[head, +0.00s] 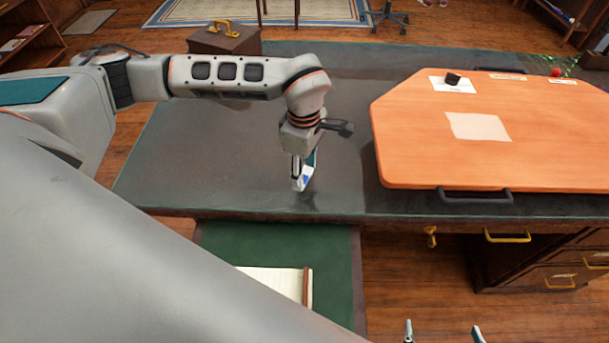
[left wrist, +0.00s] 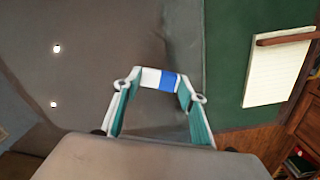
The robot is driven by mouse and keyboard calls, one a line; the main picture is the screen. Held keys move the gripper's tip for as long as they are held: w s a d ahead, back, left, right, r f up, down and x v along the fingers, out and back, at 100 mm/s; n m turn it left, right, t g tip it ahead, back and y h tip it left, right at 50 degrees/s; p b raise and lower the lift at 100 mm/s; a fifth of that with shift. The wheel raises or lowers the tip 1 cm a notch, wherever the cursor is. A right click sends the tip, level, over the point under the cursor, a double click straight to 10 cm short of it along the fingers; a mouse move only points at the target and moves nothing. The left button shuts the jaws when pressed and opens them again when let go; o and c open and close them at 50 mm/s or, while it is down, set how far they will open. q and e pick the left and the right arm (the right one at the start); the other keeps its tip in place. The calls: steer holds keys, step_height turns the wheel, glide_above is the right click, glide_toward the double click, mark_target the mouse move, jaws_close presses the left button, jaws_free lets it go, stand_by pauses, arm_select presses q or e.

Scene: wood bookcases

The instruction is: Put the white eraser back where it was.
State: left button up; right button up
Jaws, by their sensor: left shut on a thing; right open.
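The white eraser (head: 298,184) has a blue band and is held between the fingertips of my left gripper (head: 304,173). In the left wrist view, the eraser (left wrist: 150,77) spans crosswise between both fingers, with its blue part at the right. My left gripper points down over the grey tabletop (head: 220,150), near its front edge. I cannot tell whether the eraser touches the top. My right gripper (head: 443,332) is open at the bottom edge of the head view, with only its fingertips showing and nothing seen between them.
An orange board (head: 430,150) with a dark handle lies to the right, bearing a pale square sheet (head: 478,127) and a dark block (head: 452,79) on a white card. A brown case (head: 225,40) stands behind my left arm. A notebook (head: 275,282) lies on a lower green surface.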

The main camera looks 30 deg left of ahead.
arm_select(q)
steer(key=shift+f, duration=1.1)
steer(key=shift+f, duration=0.15)
steer(key=o, duration=1)
step_height(320, 180, up, 12)
steer(key=shift+r, duration=0.15)
